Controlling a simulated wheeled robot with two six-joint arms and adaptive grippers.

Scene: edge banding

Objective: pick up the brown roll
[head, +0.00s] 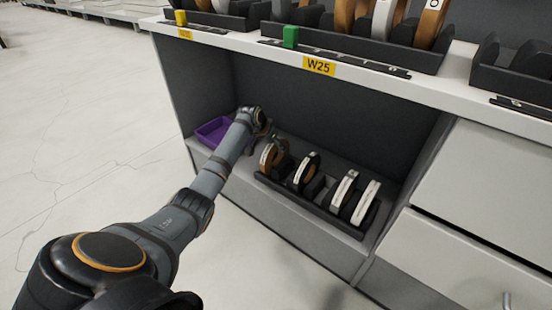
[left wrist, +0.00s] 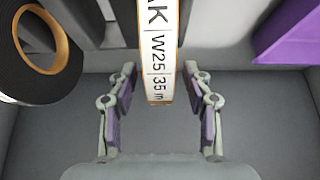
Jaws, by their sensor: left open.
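The brown roll (head: 268,158) stands upright at the left end of a dark rack (head: 318,208) in the lower shelf bay. In the left wrist view the brown roll (left wrist: 159,60) shows edge-on, with a white label reading "W25 35 m" and a thin brown border. My left gripper (head: 275,138) is inside the bay at this roll, partly hidden in the head view. In the left wrist view its two fingers (left wrist: 165,80) are open, one on each side of the roll's near end, with gaps on both sides. My right gripper is not in view.
A black roll with a brown core (left wrist: 42,60) stands beside it, and two white rolls (head: 344,190) stand further right in the rack. A purple bin (head: 213,131) is to the left. The upper shelf edge (head: 370,80) overhangs the bay.

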